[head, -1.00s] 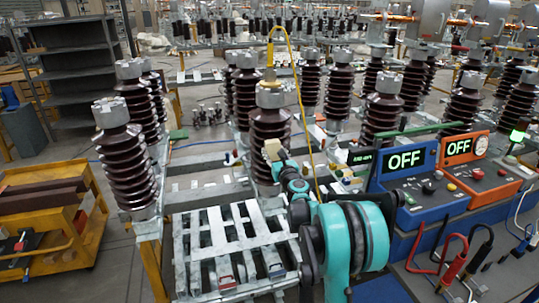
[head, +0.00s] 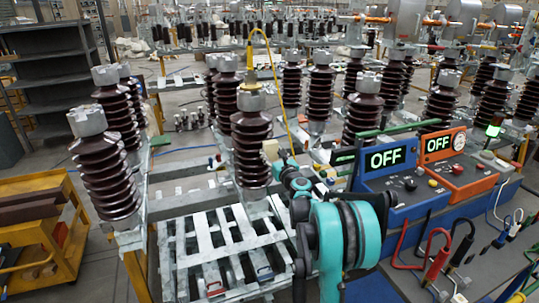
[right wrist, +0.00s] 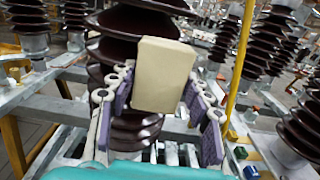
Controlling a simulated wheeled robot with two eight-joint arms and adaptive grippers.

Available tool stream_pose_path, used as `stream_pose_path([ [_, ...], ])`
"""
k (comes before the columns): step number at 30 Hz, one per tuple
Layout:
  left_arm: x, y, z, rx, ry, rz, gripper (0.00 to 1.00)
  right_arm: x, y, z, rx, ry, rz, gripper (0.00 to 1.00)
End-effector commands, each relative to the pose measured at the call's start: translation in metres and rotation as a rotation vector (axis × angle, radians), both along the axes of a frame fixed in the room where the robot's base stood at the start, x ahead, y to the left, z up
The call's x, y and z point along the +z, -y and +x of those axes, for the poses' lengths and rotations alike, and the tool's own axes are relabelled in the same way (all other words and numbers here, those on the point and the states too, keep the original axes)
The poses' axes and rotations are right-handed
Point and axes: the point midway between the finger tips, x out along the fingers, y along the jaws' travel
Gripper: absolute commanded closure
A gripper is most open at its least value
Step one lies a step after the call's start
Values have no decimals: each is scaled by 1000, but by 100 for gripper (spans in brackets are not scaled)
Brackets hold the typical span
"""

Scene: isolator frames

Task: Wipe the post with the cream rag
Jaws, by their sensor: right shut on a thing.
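The post (head: 250,150) is a dark brown ribbed insulator with a grey metal cap, upright at the middle of the head view; a yellow fitting and cable top it. My right gripper (head: 279,158) is beside its right edge in the picture. It is shut on the cream rag (head: 271,147), a block-like pad. In the right wrist view, the cream rag (right wrist: 163,75) is between the purple-padded fingers (right wrist: 160,108), in front of the post (right wrist: 125,40) and hiding part of it. I cannot tell whether rag and post touch. My left gripper is out of view.
Similar brown insulators (head: 105,165) stand left and behind. A slatted grey metal rack (head: 225,245) lies below. Blue (head: 385,180) and orange (head: 460,160) boxes reading OFF stand right, with red and black leads. The yellow cable (head: 285,85) hangs close to my right gripper.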

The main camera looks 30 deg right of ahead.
Motion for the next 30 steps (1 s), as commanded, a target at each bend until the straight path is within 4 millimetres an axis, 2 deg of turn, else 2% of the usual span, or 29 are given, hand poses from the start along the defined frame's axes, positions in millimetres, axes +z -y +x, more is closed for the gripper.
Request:
stream_pose_path([
  [5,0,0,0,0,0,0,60,0,-1,-3,0,0,0,74],
  [21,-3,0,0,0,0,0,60,0,-14,-55,1,0,0,74],
  [30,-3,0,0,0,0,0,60,0,-15,-59,1,0,0,74],
])
